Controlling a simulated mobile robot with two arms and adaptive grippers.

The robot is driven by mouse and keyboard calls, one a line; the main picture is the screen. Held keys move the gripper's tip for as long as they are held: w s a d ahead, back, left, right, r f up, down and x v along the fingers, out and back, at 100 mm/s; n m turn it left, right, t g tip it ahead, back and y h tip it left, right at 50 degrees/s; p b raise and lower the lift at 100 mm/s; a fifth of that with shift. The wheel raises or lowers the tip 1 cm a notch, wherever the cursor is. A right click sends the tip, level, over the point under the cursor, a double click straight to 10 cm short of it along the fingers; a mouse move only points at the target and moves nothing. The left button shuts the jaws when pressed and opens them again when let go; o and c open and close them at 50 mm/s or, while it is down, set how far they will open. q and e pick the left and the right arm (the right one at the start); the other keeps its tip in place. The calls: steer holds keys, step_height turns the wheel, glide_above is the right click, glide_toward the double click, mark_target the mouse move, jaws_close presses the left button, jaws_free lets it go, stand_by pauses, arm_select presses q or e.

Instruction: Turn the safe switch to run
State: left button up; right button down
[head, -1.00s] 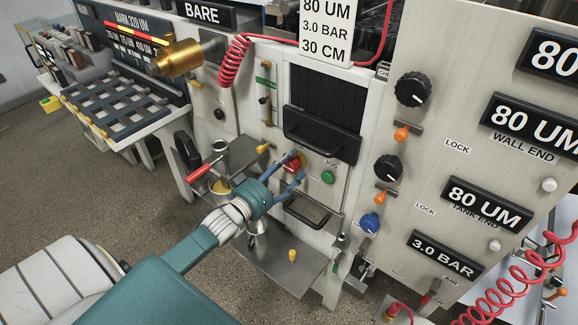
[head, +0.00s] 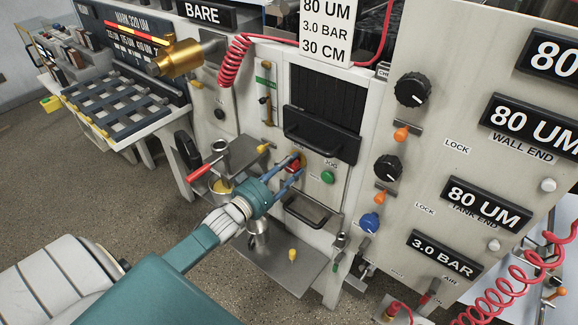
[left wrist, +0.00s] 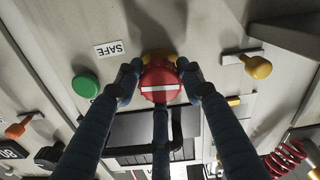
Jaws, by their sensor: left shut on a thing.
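The safe switch (left wrist: 160,84) is a round red knob with a white bar on a yellow base. In the left wrist view the white bar lies nearly level across the picture. A label reading SAFE (left wrist: 109,49) is on the panel beside it. My left gripper (left wrist: 160,76) has its blue fingers shut around the knob's sides. In the head view my left gripper (head: 297,166) reaches the red switch (head: 293,167) on the white panel, and its fingers partly hide the knob. My right gripper is not in view.
A green button (head: 327,178) sits right of the switch. A black handle (head: 320,138) juts out above it, and another handle (head: 307,212) below. A yellow knob (head: 262,148) is to the left. A metal shelf (head: 285,270) sticks out underneath.

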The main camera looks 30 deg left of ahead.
arm_select(q)
steer(key=m, duration=0.4)
steer(key=shift+f+p, duration=0.2)
steer(key=shift+p, duration=0.1)
steer(key=m, duration=0.4)
steer(key=shift+m, duration=0.4)
steer(key=m, duration=0.3)
steer(key=shift+s+f+m, duration=0.1)
steer(key=shift+m, duration=0.2)
steer(key=m, duration=0.4)
steer(key=shift+a+b, duration=0.1)
steer(key=shift+b, duration=0.3)
steer(key=shift+m, duration=0.3)
steer(key=o, duration=1.2)
steer(key=shift+a, duration=0.1)
steer(key=shift+c, duration=0.2)
steer(key=shift+r, duration=0.2)
steer(key=s, duration=1.2)
steer(key=shift+a, duration=0.45)
